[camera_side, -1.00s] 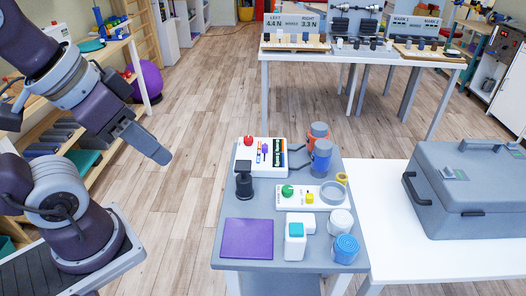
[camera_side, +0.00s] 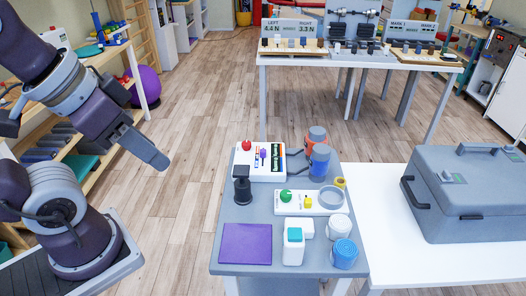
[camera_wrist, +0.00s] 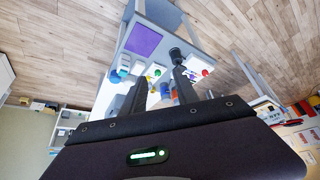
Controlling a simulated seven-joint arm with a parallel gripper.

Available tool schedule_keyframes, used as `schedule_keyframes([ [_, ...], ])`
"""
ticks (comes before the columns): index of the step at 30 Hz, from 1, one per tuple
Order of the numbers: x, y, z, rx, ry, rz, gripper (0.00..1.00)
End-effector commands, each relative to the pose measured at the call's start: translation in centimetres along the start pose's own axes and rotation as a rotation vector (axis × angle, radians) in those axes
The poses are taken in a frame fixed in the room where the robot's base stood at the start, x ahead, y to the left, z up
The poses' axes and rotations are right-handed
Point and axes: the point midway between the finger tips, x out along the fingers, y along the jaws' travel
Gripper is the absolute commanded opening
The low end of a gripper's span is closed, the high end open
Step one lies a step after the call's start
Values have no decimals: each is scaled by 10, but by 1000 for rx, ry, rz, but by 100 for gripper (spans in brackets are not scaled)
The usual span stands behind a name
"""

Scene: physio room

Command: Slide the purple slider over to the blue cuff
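The purple slider (camera_side: 263,153) is a small knob on a white console (camera_side: 256,175) at the back of the grey table, between a red button and a coloured strip. The blue cuff (camera_side: 319,161) is a blue cylinder with a grey top, right of the console, with a dark hose towards it. An orange cuff (camera_side: 317,140) stands just behind it. My gripper (camera_side: 163,163) is in the air left of the table, well away from the slider. In the wrist view my gripper (camera_wrist: 158,88) has its two fingers apart with nothing held; the console is partly hidden behind one finger.
A black upright device (camera_side: 242,186) stands in front of the console. A white panel with a green knob (camera_side: 286,196), a purple pad (camera_side: 245,243), a teal-topped white block (camera_side: 294,245) and rolls fill the front. A grey case (camera_side: 465,200) is at right. Floor between arm and table is clear.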

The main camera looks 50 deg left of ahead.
Motion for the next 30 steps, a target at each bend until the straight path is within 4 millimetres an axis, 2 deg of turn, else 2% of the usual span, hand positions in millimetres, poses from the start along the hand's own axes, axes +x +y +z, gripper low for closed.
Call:
schedule_keyframes([
  [7,0,0,0,0,0,0,36],
  [9,0,0,-1,-1,-1,0,40],
  [11,0,-1,-9,-17,-11,-2,40],
  [14,3,-5,-47,-88,-61,-10,40],
  [17,24,-16,-107,-207,-136,-28,40],
  [18,38,-23,-131,-259,-168,-38,40],
  [20,66,-34,-164,-339,-216,-55,40],
  [21,89,-43,-184,-393,-248,-68,40],
  [23,130,-58,-209,-475,-295,-90,40],
  [24,159,-68,-221,-527,-327,-105,40],
  [27,229,-92,-236,-640,-392,-143,40],
  [30,283,-110,-236,-718,-436,-172,40],
])
